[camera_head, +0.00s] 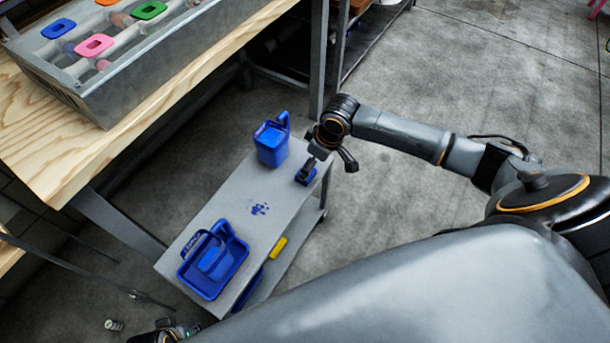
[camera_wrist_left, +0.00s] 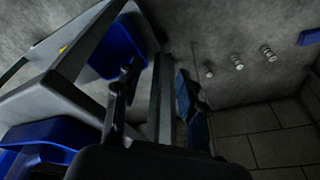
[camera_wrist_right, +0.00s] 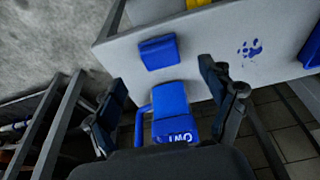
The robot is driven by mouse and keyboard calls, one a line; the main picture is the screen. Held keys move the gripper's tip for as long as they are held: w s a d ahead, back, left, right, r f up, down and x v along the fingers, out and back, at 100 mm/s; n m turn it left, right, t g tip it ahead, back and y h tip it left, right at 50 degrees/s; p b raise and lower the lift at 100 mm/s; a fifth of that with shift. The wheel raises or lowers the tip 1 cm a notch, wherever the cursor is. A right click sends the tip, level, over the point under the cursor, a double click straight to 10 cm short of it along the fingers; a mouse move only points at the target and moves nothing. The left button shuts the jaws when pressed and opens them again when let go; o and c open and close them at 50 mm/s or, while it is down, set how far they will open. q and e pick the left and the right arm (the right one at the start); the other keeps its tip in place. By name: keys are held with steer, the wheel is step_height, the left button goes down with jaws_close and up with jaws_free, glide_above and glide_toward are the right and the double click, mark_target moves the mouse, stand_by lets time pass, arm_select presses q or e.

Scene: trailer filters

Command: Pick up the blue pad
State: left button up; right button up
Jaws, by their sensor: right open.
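A small blue pad (camera_head: 306,175) lies flat near the far right corner of the grey cart top (camera_head: 225,205). In the right wrist view the pad (camera_wrist_right: 159,52) lies beyond my fingertips, clear of them. My right gripper (camera_head: 330,164) is open, just above and beside the pad, partly overlapping it in the head view. In its wrist view the right gripper (camera_wrist_right: 168,85) has its fingers wide apart with nothing between the tips. My left gripper (camera_head: 172,332) is at the bottom edge of the head view, mostly cut off. In its wrist view the left gripper (camera_wrist_left: 157,80) has separated, empty fingers.
A blue handled container (camera_head: 271,145) stands beside the pad. A blue tray (camera_head: 207,288) holding a blue block (camera_head: 212,259) is at the cart's near end. A yellow item (camera_head: 278,247) is on the lower shelf. A wooden workbench (camera_head: 60,160) stands left. Floor right is clear.

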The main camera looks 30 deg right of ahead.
steer(key=b+x, duration=0.2)
steer(key=x, duration=0.3)
steer(key=shift+w+a+f, duration=0.15)
steer(key=shift+w+f, duration=0.05)
steer(key=shift+f, duration=0.2)
arm_select(q)
steer(key=w+v, duration=0.1)
steer(key=v, duration=0.6)
steer(key=shift+w+r, duration=0.35)
steer(key=shift+r, duration=0.15)
arm_select(e)
steer(key=c, duration=1)
